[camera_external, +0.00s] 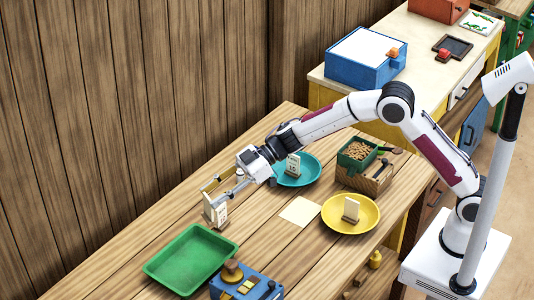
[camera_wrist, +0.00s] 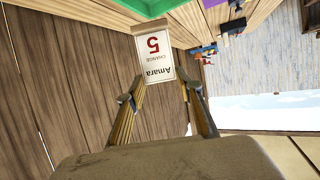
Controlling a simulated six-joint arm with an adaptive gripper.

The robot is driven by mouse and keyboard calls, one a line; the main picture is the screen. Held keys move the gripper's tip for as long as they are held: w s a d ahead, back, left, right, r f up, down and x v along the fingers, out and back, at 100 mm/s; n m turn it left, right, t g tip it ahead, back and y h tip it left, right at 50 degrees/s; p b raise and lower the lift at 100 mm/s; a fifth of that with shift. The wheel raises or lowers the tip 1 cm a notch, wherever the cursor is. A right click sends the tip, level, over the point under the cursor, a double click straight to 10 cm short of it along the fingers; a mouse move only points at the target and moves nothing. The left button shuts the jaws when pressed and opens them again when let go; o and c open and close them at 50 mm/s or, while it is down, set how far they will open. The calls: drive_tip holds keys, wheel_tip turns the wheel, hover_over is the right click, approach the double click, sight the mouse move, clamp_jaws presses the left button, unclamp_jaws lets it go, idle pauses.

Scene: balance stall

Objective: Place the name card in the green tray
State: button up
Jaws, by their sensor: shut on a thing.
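The name card (camera_external: 219,213) is a small white upright card, held between the fingers of my gripper (camera_external: 213,194). The green tray (camera_external: 152,268) is a rectangular, empty tray on the wooden table, just below and left of the card in the external view. A green edge of the tray (camera_wrist: 146,7) shows at the top of the wrist view. The card's height above the table is hard to tell.
A teal plate (camera_external: 312,172) and a yellow plate (camera_external: 330,216) each hold a card. A blue scale-like box (camera_external: 262,288) stands close to the tray's right. A paper sheet (camera_external: 299,211) and a wooden caddy (camera_external: 372,183) lie farther right. A plank wall (camera_external: 120,110) runs behind.

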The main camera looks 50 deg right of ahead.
sight(212, 213)
drive_tip(key=shift+s+a, duration=0.25)
drive_tip(key=shift+a, duration=0.25)
drive_tip(key=shift+s+a, duration=0.2)
drive_tip(key=shift+a, duration=0.3)
wheel_tip(212, 213, down, 4)
drive_tip(key=shift+r, duration=0.2)
drive_tip(key=shift+f, duration=0.75)
wheel_tip(212, 213, down, 6)
drive_tip(key=shift+f, duration=0.15)
drive_tip(key=shift+f, duration=1.85)
drive_tip(key=shift+f, duration=0.15)
